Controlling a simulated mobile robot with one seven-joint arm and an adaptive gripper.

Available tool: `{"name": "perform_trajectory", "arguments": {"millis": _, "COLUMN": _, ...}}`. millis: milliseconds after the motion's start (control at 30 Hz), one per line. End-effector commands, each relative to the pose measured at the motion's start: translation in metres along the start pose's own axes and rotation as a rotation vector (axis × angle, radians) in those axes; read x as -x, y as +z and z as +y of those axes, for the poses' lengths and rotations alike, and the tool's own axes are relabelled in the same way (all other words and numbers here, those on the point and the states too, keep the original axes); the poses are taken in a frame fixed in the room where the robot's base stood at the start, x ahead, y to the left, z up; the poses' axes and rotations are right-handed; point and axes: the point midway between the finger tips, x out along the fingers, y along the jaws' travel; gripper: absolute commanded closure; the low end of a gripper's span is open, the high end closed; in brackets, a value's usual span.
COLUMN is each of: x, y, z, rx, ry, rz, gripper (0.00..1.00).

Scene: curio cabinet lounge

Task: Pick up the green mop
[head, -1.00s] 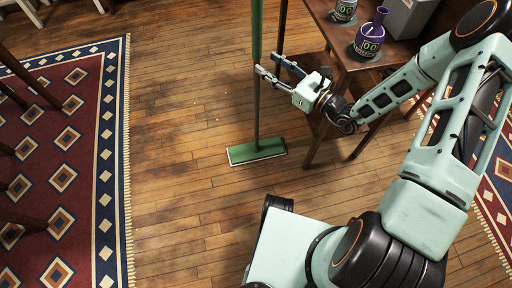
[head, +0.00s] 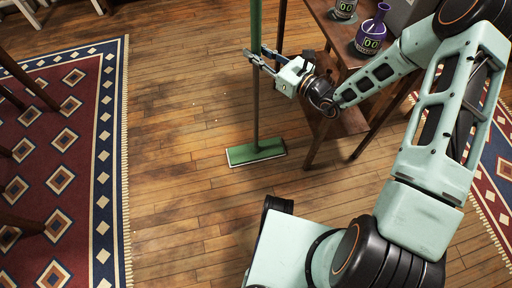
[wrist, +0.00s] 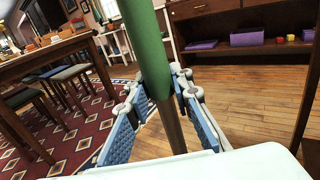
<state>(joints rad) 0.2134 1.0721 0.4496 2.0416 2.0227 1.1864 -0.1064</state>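The green mop stands upright on the wooden floor, its flat green head (head: 256,152) resting on the boards. Its pole is green above and brownish below; the green part also shows in the wrist view (wrist: 146,45). My gripper (head: 262,57) is at the pole, near where green meets brown. In the wrist view, the blue-padded fingers (wrist: 160,92) are open, one on each side of the pole. Gaps show between the pole and the pads, and I see no firm grip. The top of the pole is out of frame.
A wooden table (head: 335,62) with a purple flask (head: 371,32) stands close right of the pole, beneath my arm. A patterned rug (head: 62,170) and chair legs lie left. Open floor surrounds the mop head. A shelf with purple bins (wrist: 247,39) is beyond.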

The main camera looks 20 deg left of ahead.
Motion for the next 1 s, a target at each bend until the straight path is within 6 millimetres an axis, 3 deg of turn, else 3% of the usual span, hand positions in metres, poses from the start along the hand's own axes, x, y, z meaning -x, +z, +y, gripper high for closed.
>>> {"name": "perform_trajectory", "arguments": {"millis": 133, "x": 0.0, "y": 0.0, "z": 0.0, "rx": 0.0, "ry": 0.0, "rz": 0.0, "gripper": 1.0}}
{"name": "perform_trajectory", "arguments": {"millis": 533, "x": 0.0, "y": 0.006, "z": 0.0, "rx": 0.002, "ry": 0.0, "rz": -0.004, "gripper": 1.0}}
{"name": "perform_trajectory", "arguments": {"millis": 867, "x": 0.0, "y": 0.036, "z": 0.0, "rx": 0.002, "ry": 0.0, "rz": -0.005, "gripper": 1.0}}
{"name": "perform_trajectory", "arguments": {"millis": 1000, "x": 0.01, "y": 0.049, "z": 0.006, "rx": 0.001, "ry": 0.0, "rz": -0.004, "gripper": 1.0}}
